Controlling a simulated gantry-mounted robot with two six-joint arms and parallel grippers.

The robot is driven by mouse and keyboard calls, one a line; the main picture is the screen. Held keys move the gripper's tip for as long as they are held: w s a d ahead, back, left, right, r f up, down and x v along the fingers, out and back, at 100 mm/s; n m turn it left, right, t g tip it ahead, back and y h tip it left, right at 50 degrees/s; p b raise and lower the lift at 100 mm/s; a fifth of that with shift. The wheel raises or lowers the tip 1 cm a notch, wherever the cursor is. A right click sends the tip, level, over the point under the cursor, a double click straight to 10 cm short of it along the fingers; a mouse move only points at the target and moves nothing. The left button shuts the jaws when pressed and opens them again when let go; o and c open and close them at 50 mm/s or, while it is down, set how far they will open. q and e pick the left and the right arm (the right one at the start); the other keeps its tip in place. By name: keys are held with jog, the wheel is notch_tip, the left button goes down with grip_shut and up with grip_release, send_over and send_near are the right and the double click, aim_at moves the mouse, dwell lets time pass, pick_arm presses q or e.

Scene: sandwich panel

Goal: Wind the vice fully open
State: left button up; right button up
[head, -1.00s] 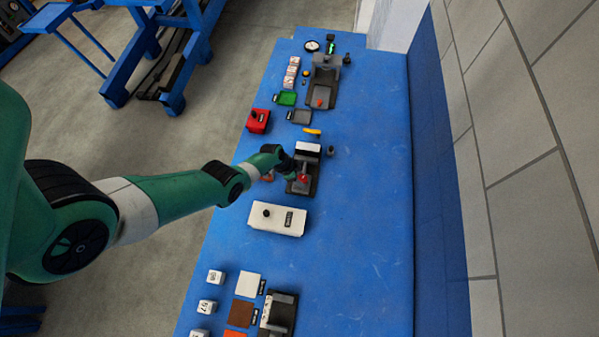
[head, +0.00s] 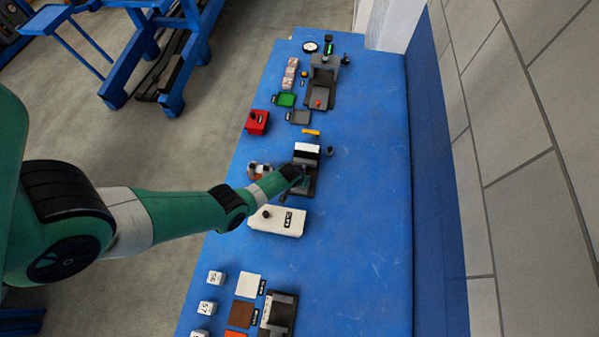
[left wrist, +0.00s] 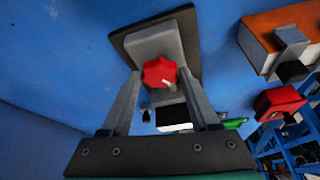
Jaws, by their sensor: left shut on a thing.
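The vice (head: 302,186) is a dark grey fixture on the blue bench, partly covered by my arm in the head view. In the left wrist view its plate and pale body (left wrist: 150,45) face me, with a red lobed knob (left wrist: 160,72) at the front. My left gripper (head: 300,178) is over the vice; in the left wrist view its fingertips (left wrist: 160,76) are at the two sides of the red knob, shut on it. The knob is hidden in the head view. My right gripper is not in view.
A white box with a black knob (head: 290,222) stands just in front of the vice. An orange and grey item (head: 260,170) lies to its left. A white block (head: 307,149) and a yellow piece (head: 311,132) are behind it. The bench to the right (head: 370,200) is clear.

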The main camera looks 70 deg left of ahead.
pick_arm(q)
jog(key=n+b, duration=0.1)
jog(key=n, duration=0.1)
jog(key=n+g+b, duration=0.1)
jog(key=shift+w+d+f+n+y, duration=0.1)
jog(key=shift+w+f+n+y, duration=0.1)
jog(key=shift+n+y, duration=0.2)
jog(key=shift+r+n+g, duration=0.2)
jog(key=shift+n+g, duration=0.2)
jog(key=shift+n, duration=0.5)
jog(key=n+g, duration=0.1)
jog(key=n, duration=0.1)
jog(key=shift+w+f+n, duration=0.1)
jog(key=shift+n, duration=0.3)
jog(key=shift+w+n+g+b, duration=0.1)
jog(key=shift+n+g+b, duration=0.4)
jog(key=shift+n+b, duration=0.6)
jog(key=shift+n, duration=0.6)
jog(key=o, duration=1.4)
jog(key=shift+c, duration=0.2)
